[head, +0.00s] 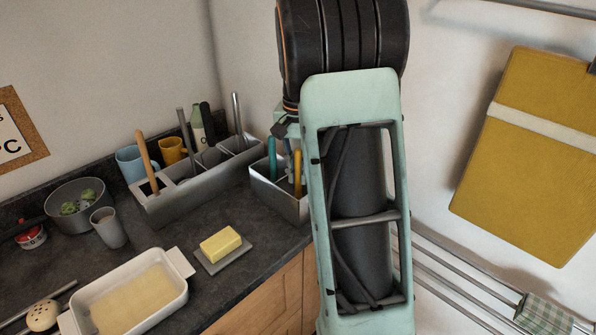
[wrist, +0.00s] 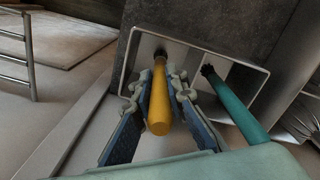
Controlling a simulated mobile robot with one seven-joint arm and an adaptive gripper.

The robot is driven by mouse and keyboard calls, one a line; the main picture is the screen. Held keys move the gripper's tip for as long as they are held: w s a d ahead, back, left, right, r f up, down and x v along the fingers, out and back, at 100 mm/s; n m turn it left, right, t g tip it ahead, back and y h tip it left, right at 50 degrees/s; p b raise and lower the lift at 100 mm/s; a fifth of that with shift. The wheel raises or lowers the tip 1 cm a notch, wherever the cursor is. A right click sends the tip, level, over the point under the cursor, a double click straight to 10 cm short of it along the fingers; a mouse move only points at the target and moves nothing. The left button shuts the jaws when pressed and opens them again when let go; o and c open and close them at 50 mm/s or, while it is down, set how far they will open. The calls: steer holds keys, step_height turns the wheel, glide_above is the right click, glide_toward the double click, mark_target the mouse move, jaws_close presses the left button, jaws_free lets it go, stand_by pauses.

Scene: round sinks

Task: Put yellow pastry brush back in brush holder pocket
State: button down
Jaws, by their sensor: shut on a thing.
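My gripper (wrist: 164,82) is shut on the yellow pastry brush, with one finger on each side of its handle (wrist: 159,105). The dark far end of the brush is at the left pocket of the metal brush holder (wrist: 142,48). How deep it sits is hard to tell. A teal-handled brush (wrist: 236,104) stands tilted in the right pocket. In the head view, the holder (head: 277,197) stands at the counter's right end, with the teal handle (head: 272,158) and yellow handle (head: 297,175) upright in line with it. My arm hides my fingers and the holder's right side there.
A longer metal utensil holder (head: 190,196) stands left of the brush holder. A butter block (head: 220,244) and a white baking dish (head: 130,298) lie in front. A yellow board (head: 530,150) hangs on the right wall above metal rails (head: 470,285).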

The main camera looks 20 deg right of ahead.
steer(key=shift+f, duration=0.2)
steer(key=c, duration=1.8)
jaws_free()
steer(key=shift+c, duration=0.2)
